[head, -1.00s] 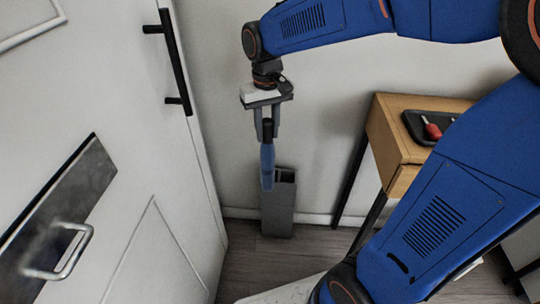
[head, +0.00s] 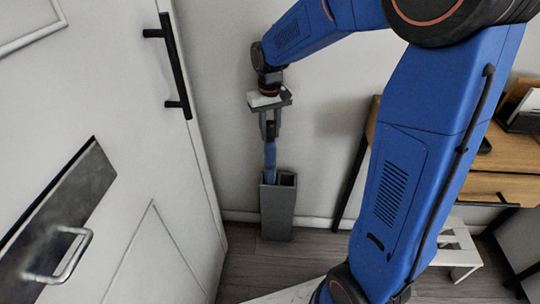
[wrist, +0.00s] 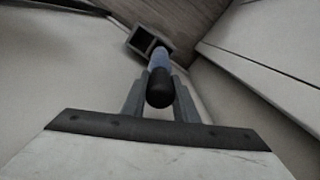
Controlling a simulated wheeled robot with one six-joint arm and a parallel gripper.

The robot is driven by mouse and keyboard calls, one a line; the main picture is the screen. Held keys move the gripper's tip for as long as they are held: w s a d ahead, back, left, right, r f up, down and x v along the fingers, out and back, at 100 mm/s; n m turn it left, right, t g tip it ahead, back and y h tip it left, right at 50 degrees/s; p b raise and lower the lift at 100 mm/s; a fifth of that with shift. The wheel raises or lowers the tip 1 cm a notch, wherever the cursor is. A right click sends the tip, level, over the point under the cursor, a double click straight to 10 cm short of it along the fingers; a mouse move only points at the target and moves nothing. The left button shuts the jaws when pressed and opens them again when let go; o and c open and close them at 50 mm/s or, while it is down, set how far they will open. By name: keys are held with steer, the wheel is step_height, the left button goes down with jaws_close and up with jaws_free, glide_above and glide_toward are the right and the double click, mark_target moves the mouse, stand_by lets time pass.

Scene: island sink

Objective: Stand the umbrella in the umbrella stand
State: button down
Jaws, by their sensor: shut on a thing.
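The folded blue umbrella (head: 270,160) hangs upright, its black handle (wrist: 160,88) uppermost. My gripper (head: 270,132) is shut on it near the handle; in the wrist view the fingers (wrist: 160,98) flank the handle. The grey, square umbrella stand (head: 277,212) is on the floor below, against the wall. The umbrella's lower end meets the left part of the stand's mouth and appears to go behind its front rim. How deep it reaches is hidden. In the wrist view the stand's open mouth (wrist: 142,40) shows just beyond the blue canopy.
A white door with a black handle (head: 175,65) stands close on the left. A wooden table (head: 480,185) is to the right, partly hidden by my arm. A low white stool (head: 455,250) stands on the floor at right. The wall is directly behind the stand.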

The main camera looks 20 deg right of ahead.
mark_target(270, 155)
step_height(270, 155, down, 11)
steer(key=shift+f, duration=0.15)
stand_by(0.4)
steer(key=shift+f, duration=0.1)
steer(key=c, duration=1.4)
jaws_free()
